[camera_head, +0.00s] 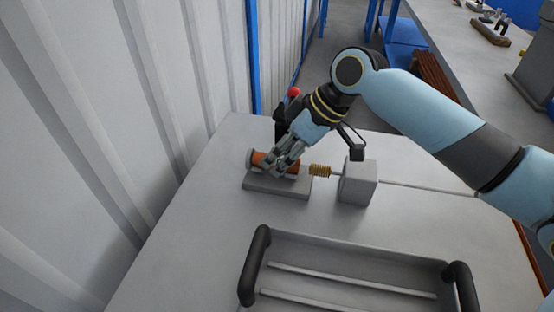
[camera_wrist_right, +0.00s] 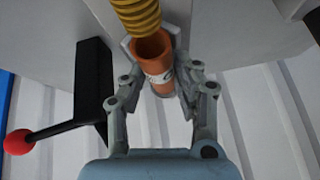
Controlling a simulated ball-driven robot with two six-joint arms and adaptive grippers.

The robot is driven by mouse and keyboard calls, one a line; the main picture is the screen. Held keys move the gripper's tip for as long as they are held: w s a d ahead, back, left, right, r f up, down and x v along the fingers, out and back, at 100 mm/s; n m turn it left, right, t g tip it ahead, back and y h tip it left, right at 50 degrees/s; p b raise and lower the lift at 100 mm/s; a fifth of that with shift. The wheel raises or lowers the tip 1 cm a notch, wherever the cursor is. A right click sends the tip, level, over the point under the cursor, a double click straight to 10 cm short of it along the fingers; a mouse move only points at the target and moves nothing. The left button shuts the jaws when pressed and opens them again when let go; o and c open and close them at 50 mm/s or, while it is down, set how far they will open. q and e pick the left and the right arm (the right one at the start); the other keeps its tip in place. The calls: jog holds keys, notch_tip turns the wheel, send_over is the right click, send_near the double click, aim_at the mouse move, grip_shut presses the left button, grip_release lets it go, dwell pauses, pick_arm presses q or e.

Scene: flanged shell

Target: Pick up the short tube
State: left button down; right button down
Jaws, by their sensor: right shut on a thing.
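The short tube is an orange-brown hollow tube (camera_head: 262,159) on a grey block at the far left of the table. My right gripper (camera_head: 284,163) comes down on it from the upper right, its fingers on both sides of the tube. In the right wrist view the tube (camera_wrist_right: 156,62) shows its open end, between the two fingers of my right gripper (camera_wrist_right: 160,78), which is shut on it. The tube appears to be still at the block; any gap beneath it is hidden. My left gripper is not in view.
A ribbed brass-coloured piece (camera_head: 320,170) points at the tube from a grey box (camera_head: 358,183); it also shows in the wrist view (camera_wrist_right: 138,14). A red-knobbed lever (camera_head: 293,92) stands behind. A tray with black handles (camera_head: 255,265) is in front. A corrugated wall is left.

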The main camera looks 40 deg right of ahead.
jog(key=shift+w+d, duration=0.1)
jog(key=shift+d, duration=0.2)
